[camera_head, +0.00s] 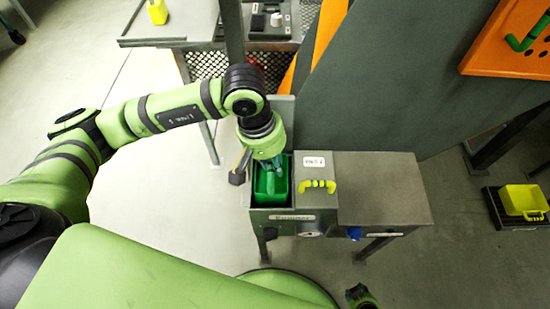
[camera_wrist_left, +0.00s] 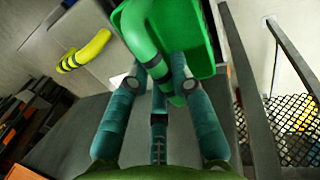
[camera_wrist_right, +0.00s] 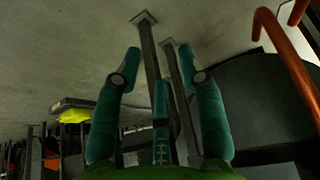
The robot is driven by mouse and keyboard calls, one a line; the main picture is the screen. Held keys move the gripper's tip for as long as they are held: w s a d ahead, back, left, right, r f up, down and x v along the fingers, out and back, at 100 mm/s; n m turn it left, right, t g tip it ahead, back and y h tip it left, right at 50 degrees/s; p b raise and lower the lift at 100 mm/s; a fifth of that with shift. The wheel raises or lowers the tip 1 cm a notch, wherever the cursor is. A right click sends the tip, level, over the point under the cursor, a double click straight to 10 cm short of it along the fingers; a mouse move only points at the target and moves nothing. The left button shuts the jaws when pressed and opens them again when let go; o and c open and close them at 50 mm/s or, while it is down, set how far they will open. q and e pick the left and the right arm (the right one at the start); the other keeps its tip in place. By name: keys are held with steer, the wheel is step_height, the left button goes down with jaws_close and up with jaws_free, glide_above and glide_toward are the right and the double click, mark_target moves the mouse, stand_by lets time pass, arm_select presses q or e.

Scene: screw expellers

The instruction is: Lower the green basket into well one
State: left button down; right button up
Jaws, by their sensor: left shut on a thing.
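The green basket (camera_head: 280,183) is in the open left well (camera_head: 257,198) of the grey bench unit in the head view. Dark well wall shows around it; how deep it sits is hard to tell. My left gripper (camera_head: 269,178) points down over it. In the left wrist view, my left gripper (camera_wrist_left: 166,72) is shut on the basket's curved green handle (camera_wrist_left: 145,38), and the basket's body (camera_wrist_left: 194,30) shows beyond. My right gripper (camera_wrist_right: 164,68) has its fingers apart with nothing between them, away from the basket.
Beside the open well is a grey lid with a yellow handle (camera_head: 317,185) and a white label (camera_head: 314,162). A flat grey top (camera_head: 380,190) continues right. An orange panel (camera_head: 510,45) hangs at upper right. A yellow container (camera_head: 523,200) stands on a dark tray on the floor.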

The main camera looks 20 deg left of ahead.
mark_target(276, 183)
arm_select(q)
steer(key=shift+a+b+x, duration=0.15)
steer(key=shift+b+x, duration=0.2)
steer(key=shift+x, duration=0.35)
steer(key=shift+a+b+x, duration=0.1)
steer(key=shift+b+x, duration=0.2)
steer(key=shift+x, duration=0.4)
steer(key=x, duration=0.1)
steer(key=b+x, duration=0.2)
steer(key=shift+s+a+f, duration=0.15)
steer(key=shift+a+f, duration=0.15)
steer(key=shift+f, duration=0.1)
steer(key=shift+f+b, duration=0.55)
steer(key=shift+b, duration=0.2)
steer(key=shift+f+b, duration=0.25)
steer(key=shift+b, duration=0.05)
arm_select(e)
steer(key=shift+w+a+r+g, duration=0.1)
steer(key=shift+a+g, duration=0.3)
steer(key=shift+g, duration=0.1)
steer(key=shift+w+a+r+g, duration=0.1)
steer(key=shift+a+g, duration=0.25)
steer(key=shift+g, duration=0.15)
arm_select(q)
steer(key=shift+f+b, duration=0.1)
steer(key=shift+b, duration=0.35)
arm_select(e)
steer(key=shift+f, duration=0.55)
